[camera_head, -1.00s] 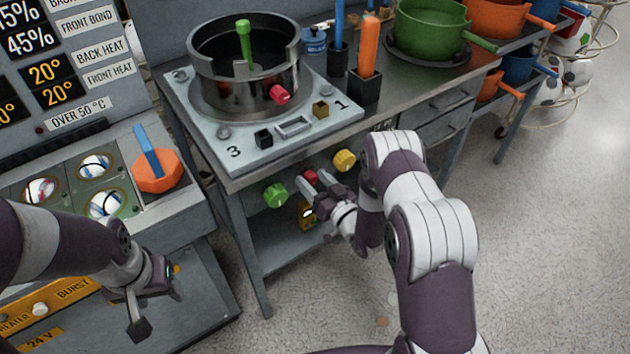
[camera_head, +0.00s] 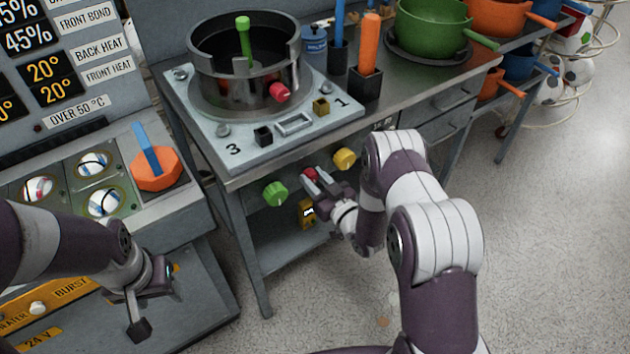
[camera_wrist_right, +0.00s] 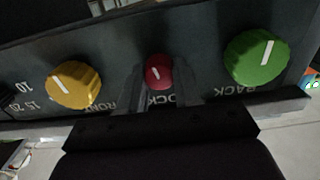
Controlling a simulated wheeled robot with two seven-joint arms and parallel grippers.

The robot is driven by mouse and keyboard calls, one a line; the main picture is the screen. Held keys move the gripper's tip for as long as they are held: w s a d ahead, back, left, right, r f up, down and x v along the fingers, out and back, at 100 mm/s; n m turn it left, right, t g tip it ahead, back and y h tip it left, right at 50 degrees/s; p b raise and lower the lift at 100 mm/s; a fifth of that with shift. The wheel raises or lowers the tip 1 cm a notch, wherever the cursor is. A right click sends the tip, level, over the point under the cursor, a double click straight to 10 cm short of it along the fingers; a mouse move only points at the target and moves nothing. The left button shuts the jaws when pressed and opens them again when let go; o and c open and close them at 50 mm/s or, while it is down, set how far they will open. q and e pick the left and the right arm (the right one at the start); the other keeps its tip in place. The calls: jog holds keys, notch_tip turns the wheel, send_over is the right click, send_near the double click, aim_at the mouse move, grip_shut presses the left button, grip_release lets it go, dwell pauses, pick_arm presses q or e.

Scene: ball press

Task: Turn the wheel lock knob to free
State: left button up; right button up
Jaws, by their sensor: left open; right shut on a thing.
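The red knob (camera_head: 309,174) sits on the front of the press table between a green knob (camera_head: 275,194) and a yellow knob (camera_head: 344,158). My left gripper (camera_head: 150,300) is open and empty, hanging in front of the control panel at the left.
The press table (camera_head: 250,178) carries a dark ring-shaped pot (camera_head: 245,62) on a numbered plate. A yellow-and-black item (camera_head: 306,212) shows beneath the knobs. The control console (camera_head: 190,210) stands close on the left. Open floor (camera_head: 540,240) lies to the right.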

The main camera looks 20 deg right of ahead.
jog(key=n+b, duration=0.1)
jog(key=n, duration=0.2)
jog(key=shift+f+n, duration=0.1)
jog(key=shift+n, duration=0.3)
jog(key=n+b, duration=0.1)
jog(key=n, duration=0.2)
jog(key=shift+n+b, duration=0.3)
jog(key=shift+b, duration=0.1)
jog(key=n+b, duration=0.2)
jog(key=n, duration=0.2)
jog(key=shift+a, duration=0.1)
jog(key=shift+n+b, duration=0.8)
jog(key=shift+n, duration=1.2)
jog(key=o, duration=1)
jog(key=shift+o, duration=0.2)
jog(key=v, duration=1.2)
jog(key=shift+s, duration=0.4)
